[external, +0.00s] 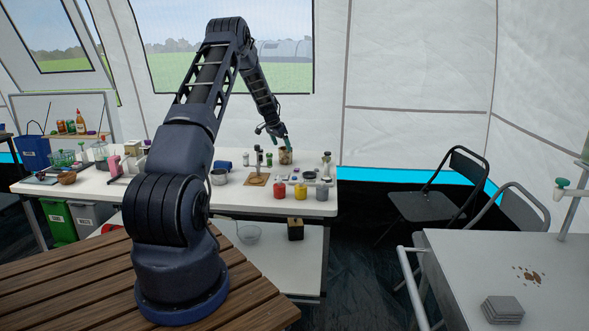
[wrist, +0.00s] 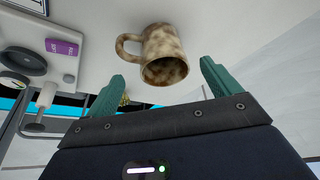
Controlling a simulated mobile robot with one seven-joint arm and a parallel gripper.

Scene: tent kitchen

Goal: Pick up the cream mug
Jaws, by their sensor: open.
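My gripper (external: 281,142) is just above the mug in the external view. In the wrist view my gripper (wrist: 162,72) is open, with one teal finger on each side of the mug's opening and a gap to each. Nothing is held.
Red (external: 280,190), yellow (external: 300,191) and grey (external: 322,191) jars line the table's (external: 250,205) front edge. A brown board (external: 257,180) with a stand and a metal pot (external: 219,176) are nearby. In the wrist view a purple box (wrist: 62,47) lies left of the mug.

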